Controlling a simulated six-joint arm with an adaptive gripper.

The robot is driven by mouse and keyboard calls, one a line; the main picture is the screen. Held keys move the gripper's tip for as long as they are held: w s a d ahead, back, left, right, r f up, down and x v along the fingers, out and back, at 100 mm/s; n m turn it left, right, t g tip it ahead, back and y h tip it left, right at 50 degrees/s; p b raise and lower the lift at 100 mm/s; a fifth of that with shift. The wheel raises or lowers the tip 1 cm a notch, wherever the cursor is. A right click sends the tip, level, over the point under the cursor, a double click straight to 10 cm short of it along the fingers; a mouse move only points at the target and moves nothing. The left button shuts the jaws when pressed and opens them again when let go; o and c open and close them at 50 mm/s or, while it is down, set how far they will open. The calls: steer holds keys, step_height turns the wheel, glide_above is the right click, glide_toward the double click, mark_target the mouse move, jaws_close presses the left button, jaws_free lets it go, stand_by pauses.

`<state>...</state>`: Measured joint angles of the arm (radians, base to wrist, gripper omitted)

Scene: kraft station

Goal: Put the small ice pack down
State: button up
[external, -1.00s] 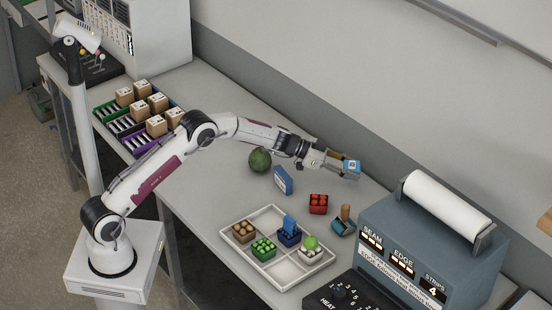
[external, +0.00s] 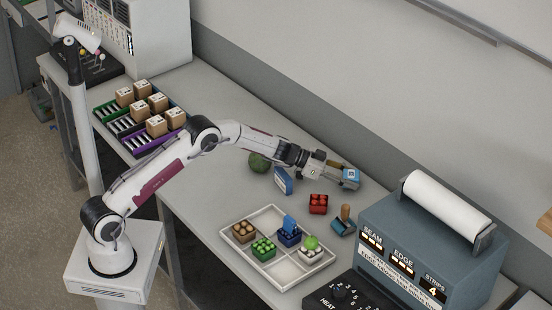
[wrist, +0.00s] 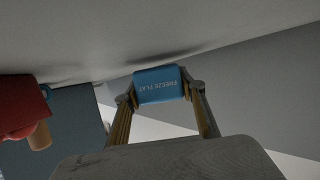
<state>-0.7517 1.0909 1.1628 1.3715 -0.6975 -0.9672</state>
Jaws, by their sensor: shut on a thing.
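The small ice pack (external: 350,174) is blue with a pale label in the external view. The gripper reaches out nearly level over the back part of the table. The pack is low, close to the table top; I cannot tell whether it touches. A larger blue and white pack (external: 283,181) stands on the table left of the gripper.
A red crate (external: 318,204) and a blue box with a wooden-handled stamp (external: 343,224) are in front of the gripper. A white divided tray (external: 262,264) holds several small crates. A green ball (external: 259,162) lies behind my arm. The sealing machine (external: 405,250) stands at the right.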

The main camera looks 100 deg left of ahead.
steer(key=shift+f, duration=0.6)
steer(key=o, duration=1.3)
steer(key=shift+s+d+f, duration=0.1)
steer(key=shift+s+f, duration=0.05)
steer(key=shift+f, duration=0.05)
steer(key=shift+r, duration=0.55)
steer(key=shift+r+v, duration=0.25)
steer(key=shift+v, duration=1)
step_height(320, 180, up, 7)
steer(key=shift+s+r, duration=0.1)
steer(key=shift+r, duration=0.1)
